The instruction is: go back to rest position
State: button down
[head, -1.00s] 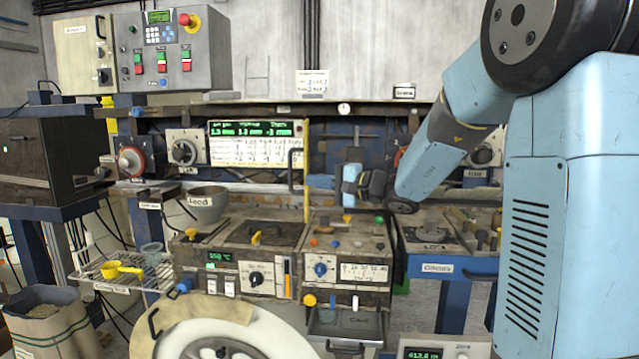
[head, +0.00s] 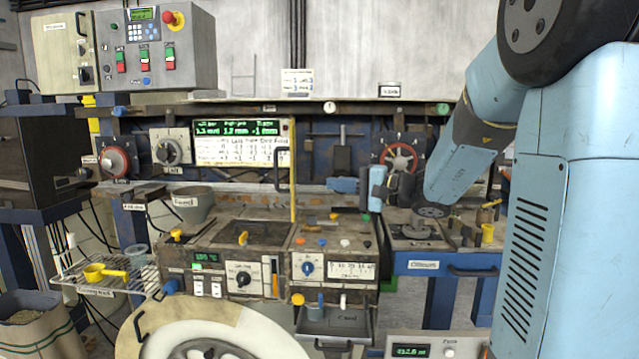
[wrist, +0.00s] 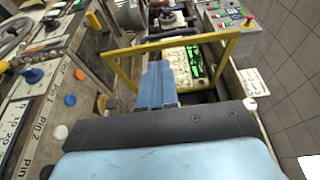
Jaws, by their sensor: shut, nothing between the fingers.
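My gripper (head: 338,185) is in the right half of the head view, above the back of the workbench. Its blue fingers point left and hold nothing. They look shut. In the wrist view my gripper (wrist: 157,70) shows as blue fingers closed together beyond the dark wrist edge. They appear in front of a yellow frame (wrist: 165,43) and the lit green display board (wrist: 188,65). I cannot tell exactly how far the fingers are from the frame.
A blue side table (head: 425,266) with small tools stands to the right.

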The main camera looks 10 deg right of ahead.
jog(key=s+a+f+n+g+h, duration=0.2)
jog(key=s+f+g+h, duration=0.1)
jog(key=s, duration=0.6)
jog(key=s+a+f+n+g+h, duration=0.1)
jog(key=s+f+n+g+h, duration=0.15)
jog(key=s, duration=0.65)
jog(key=s+d+f+n+t+h, duration=0.1)
jog(key=s+d+f+n+h, duration=0.1)
jog(key=s+d+h, duration=0.7)
jog(key=shift+s+f, duration=0.15)
jog(key=shift+d+h, duration=0.2)
jog(key=shift+h, duration=0.05)
